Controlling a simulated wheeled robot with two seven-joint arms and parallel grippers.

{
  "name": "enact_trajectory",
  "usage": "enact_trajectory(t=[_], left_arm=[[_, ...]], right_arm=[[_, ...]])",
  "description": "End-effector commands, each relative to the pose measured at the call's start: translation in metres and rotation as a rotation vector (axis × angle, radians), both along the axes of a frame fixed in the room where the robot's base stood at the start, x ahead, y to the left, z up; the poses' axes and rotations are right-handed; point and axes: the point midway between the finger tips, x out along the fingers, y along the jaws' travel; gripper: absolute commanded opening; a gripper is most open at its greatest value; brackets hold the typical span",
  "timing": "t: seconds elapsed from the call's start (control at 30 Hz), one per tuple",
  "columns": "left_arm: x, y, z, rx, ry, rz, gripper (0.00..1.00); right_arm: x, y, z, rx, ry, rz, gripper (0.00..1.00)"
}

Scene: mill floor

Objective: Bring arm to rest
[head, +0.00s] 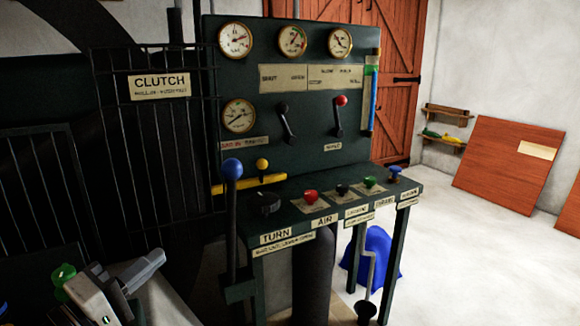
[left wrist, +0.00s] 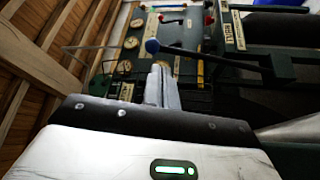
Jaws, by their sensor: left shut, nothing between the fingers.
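My left gripper (head: 150,264) is low at the left of the head view, in front of the dark cage and left of the control stand. Its fingers are together with nothing between them. The left wrist view also shows the closed fingers (left wrist: 163,86) pointing toward the gauge panel. The blue-knobbed lever (head: 232,170) stands upright to the right of the gripper, with a gap between them in the head view. Its blue knob (left wrist: 152,46) also shows in the left wrist view, beyond the fingertips. My right gripper is not in view.
The control stand (head: 340,204) carries several coloured knobs, and a gauge panel (head: 290,75) rises behind it. A barred cage (head: 150,130) marked CLUTCH is at the left. A blue sack (head: 384,255) lies beneath the stand. Pale floor (head: 480,260) is clear at the right.

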Motion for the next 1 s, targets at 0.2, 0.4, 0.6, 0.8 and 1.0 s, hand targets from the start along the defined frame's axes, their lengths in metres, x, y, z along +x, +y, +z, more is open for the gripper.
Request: enact_trajectory(t=[0.2, 0.4, 0.6, 0.8, 1.0], left_arm=[[-0.013, -0.014, -0.044, 0.175, 0.019, 0.035, 0.00], [-0.033, -0.030, -0.093, 0.387, 0.040, 0.058, 0.00], [-0.071, -0.052, -0.154, 0.694, 0.075, 0.057, 0.00], [-0.133, -0.073, -0.215, 1.103, 0.115, 0.000, 0.00], [-0.164, -0.080, -0.237, 1.316, 0.124, -0.050, 0.00]], right_arm=[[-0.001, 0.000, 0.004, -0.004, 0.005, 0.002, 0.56], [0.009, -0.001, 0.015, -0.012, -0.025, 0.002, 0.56], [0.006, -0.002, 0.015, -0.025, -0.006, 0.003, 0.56], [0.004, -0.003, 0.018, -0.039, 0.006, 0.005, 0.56], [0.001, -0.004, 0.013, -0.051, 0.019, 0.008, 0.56]])
